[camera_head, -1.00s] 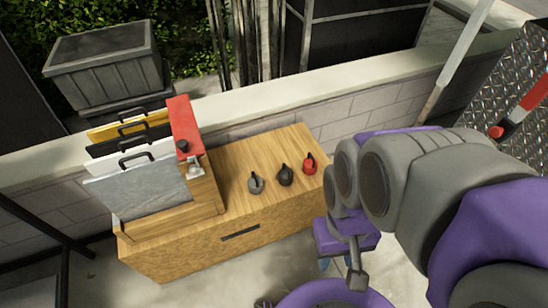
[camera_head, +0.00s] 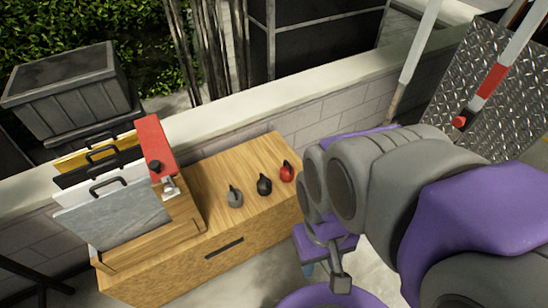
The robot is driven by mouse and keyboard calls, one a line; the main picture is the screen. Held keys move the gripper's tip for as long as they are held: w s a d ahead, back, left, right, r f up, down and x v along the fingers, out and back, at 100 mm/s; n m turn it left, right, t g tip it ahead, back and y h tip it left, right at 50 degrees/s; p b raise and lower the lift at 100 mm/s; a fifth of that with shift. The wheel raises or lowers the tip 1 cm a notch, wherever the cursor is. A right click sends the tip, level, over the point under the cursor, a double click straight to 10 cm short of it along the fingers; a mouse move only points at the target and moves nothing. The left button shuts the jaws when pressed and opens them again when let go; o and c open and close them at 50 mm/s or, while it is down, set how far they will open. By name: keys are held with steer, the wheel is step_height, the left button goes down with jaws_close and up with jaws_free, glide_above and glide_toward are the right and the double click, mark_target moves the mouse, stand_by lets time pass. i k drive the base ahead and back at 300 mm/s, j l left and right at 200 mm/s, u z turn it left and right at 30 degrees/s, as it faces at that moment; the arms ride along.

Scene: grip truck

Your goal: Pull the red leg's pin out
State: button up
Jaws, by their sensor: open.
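The red leg (camera_head: 492,80) is a white pole with a red band, standing tilted in front of the diamond plate panel at the upper right. A red knob, the pin (camera_head: 459,122), sticks out to the left at the lower end of the red band. My gripper (camera_head: 325,262) is at the bottom centre, partly hidden by my arm's grey and purple links. It is open and holds nothing that I can see. It is well to the left of and below the pin, apart from it.
A wooden cabinet (camera_head: 222,190) carries grey (camera_head: 235,198), black (camera_head: 264,186) and red (camera_head: 287,172) handled objects, and a rack of panels (camera_head: 120,205) at its left. A pale wall (camera_head: 290,85) runs behind. Another white pole (camera_head: 415,60) stands left of the red leg.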

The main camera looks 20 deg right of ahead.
mark_target(458, 122)
steer(key=z, duration=1.75)
steer(key=j+z, duration=0.1)
steer(key=j, duration=0.15)
